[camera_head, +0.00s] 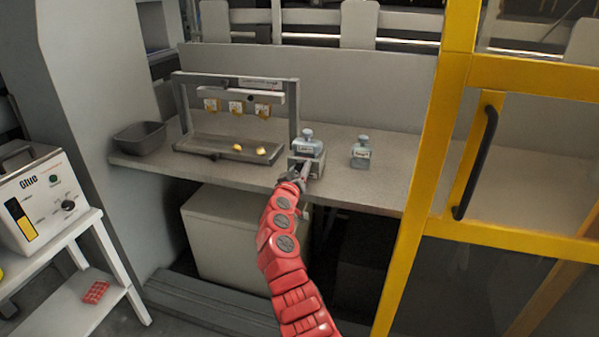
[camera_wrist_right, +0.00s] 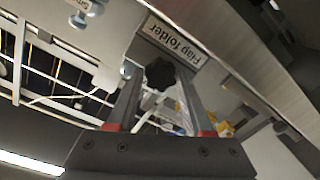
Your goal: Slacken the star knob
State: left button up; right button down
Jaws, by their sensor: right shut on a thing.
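The black star knob (camera_wrist_right: 160,74) shows in the right wrist view, just below a label plate reading "Flap folder" (camera_wrist_right: 173,40). My right gripper (camera_wrist_right: 158,84) is shut on the knob, with one finger on each side of it. In the head view my red right arm reaches up to the bench's front edge, and my right gripper (camera_head: 303,176) is at the small grey unit with a blue-grey block (camera_head: 307,146) on top. The knob is hidden there behind my gripper. My left gripper is in neither view.
A second blue-grey block (camera_head: 361,153) stands to the right on the bench (camera_head: 385,190). A grey frame (camera_head: 292,105) with yellow pieces and a dark bin (camera_head: 139,138) are to the left. A yellow door frame (camera_head: 428,150) stands close on the right.

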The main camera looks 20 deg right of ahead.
jog(key=n, duration=0.5)
jog(key=shift+a+r, duration=0.1)
jog(key=n, duration=0.2)
jog(key=n+p, duration=0.1)
jog(key=n, duration=0.2)
jog(key=shift+n+g+h, duration=0.3)
jog(key=shift+h, duration=0.1)
jog(key=n+p, duration=0.1)
jog(key=n, duration=0.5)
jog(key=shift+w, duration=0.1)
jog(key=n+p, duration=0.1)
jog(key=n, duration=0.3)
jog(key=shift+f+h, duration=0.2)
jog(key=shift+h, duration=0.2)
jog(key=shift+c, duration=1.5)
grip_release()
jog(key=shift+a, duration=0.15)
